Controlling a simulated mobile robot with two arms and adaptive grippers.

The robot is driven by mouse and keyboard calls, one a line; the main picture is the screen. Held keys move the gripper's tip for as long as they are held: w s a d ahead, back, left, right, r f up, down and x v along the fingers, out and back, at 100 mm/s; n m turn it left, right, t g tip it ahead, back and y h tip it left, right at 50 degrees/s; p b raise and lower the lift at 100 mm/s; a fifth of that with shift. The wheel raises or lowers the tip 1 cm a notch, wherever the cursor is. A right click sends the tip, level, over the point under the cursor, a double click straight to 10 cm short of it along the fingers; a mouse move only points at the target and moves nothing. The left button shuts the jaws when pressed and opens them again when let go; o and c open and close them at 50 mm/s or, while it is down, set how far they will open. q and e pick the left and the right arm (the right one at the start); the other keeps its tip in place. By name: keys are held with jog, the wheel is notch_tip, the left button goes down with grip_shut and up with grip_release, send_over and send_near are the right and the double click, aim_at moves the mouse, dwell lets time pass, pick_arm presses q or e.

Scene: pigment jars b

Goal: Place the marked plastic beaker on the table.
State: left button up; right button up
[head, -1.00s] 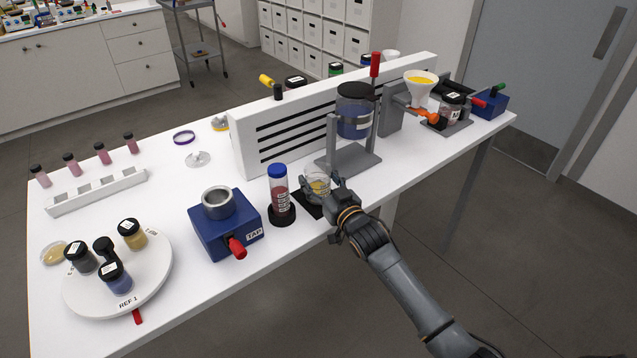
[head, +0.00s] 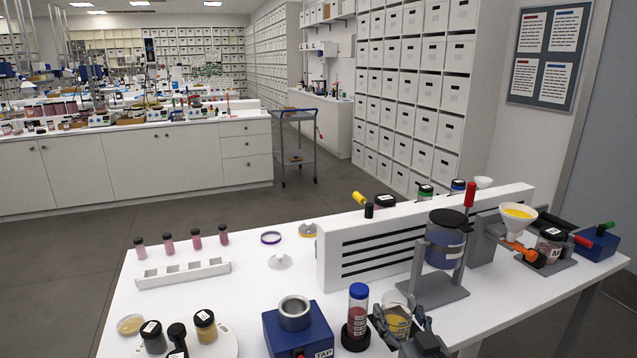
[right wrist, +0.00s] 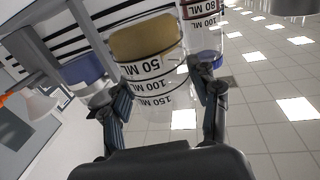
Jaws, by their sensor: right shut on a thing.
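The marked plastic beaker (head: 397,322) is clear, with yellow-ochre contents at its bottom. It is at the table's front edge in the head view. In the right wrist view the beaker (right wrist: 150,68) shows black 50, 100 and 150 ML marks. My right gripper (head: 408,338) is shut on it, with one finger on each side in the right wrist view (right wrist: 165,97). Whether the beaker touches the surface beneath it cannot be told. The white table (head: 250,285) is partly cut off by the lower picture edge. My left gripper is not in view.
Left of the beaker stands a blue-capped tube (head: 357,312) in a black base, then the blue TAP block (head: 298,330). Behind it is a grey stand (head: 435,290) with a blue jar. A slotted white panel (head: 420,235) stands behind. Free table lies around the small clear disc (head: 281,262).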

jog(key=shift+m+h, duration=0.4)
jog(key=s, duration=0.4)
jog(key=s+f, duration=0.1)
jog(key=s, duration=0.1)
jog(key=shift+s+a, duration=0.2)
jog(key=m+h, duration=0.1)
jog(key=h, duration=0.2)
send_near(396, 328)
jog(key=s+d, duration=0.3)
jog(key=w+y, duration=0.1)
jog(key=w, duration=0.3)
jog(key=w+a+n+y, duration=0.1)
jog(key=w, duration=0.3)
jog(key=w+a+y, duration=0.1)
jog(key=w, duration=0.3)
jog(key=shift+w+a+r+n, duration=0.1)
jog(key=shift+w+r+n, duration=0.15)
jog(key=shift+w+n, duration=0.1)
jog(key=w+d+r, duration=0.3)
jog(key=w+r, duration=0.1)
jog(key=w, duration=0.7)
jog(key=shift+d+y, duration=0.2)
jog(key=shift+y, duration=0.2)
jog(key=shift+f, duration=0.1)
notch_tip(396, 328, down, 9)
jog(key=shift+f+p, duration=0.2)
jog(key=shift+p, duration=0.55)
